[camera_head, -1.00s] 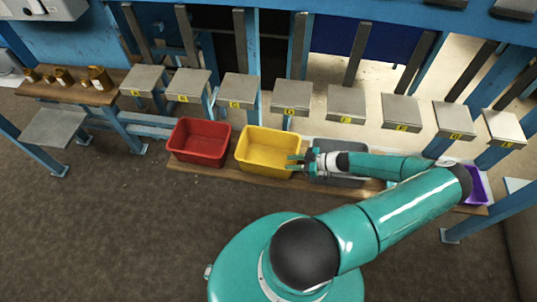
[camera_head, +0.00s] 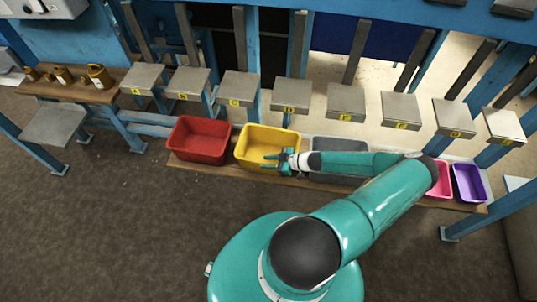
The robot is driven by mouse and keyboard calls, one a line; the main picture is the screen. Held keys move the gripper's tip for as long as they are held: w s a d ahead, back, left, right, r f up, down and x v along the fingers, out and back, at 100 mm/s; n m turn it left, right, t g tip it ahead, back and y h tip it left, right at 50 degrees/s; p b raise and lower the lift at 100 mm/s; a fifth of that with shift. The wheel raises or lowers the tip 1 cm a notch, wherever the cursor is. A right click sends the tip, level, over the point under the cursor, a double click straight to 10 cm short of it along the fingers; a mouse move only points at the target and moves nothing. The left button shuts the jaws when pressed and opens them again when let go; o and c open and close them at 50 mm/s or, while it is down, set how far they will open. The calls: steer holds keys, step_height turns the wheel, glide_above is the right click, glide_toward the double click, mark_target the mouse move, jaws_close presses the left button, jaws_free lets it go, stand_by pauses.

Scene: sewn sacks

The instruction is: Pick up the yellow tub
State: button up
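The yellow tub (camera_head: 256,140) stands on a low wooden shelf, between a red tub on its left and a grey tub on its right. It looks open and empty. My gripper (camera_head: 268,161) is at the front right part of the yellow tub in the picture, pointing left, with its fingers spread apart and nothing between them. It overlaps the tub's near side in view; I cannot tell whether it touches. My gripper and wrist hide part of the tub's front right.
The red tub (camera_head: 199,139), grey tub (camera_head: 340,146), pink tub (camera_head: 440,180) and purple tub (camera_head: 468,182) share the wooden shelf (camera_head: 215,172). Lettered metal plates (camera_head: 291,95) jut out above. A side table (camera_head: 70,91) holds brass-coloured weights. The floor in front is clear.

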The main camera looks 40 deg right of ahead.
jaws_close()
stand_by(1.3)
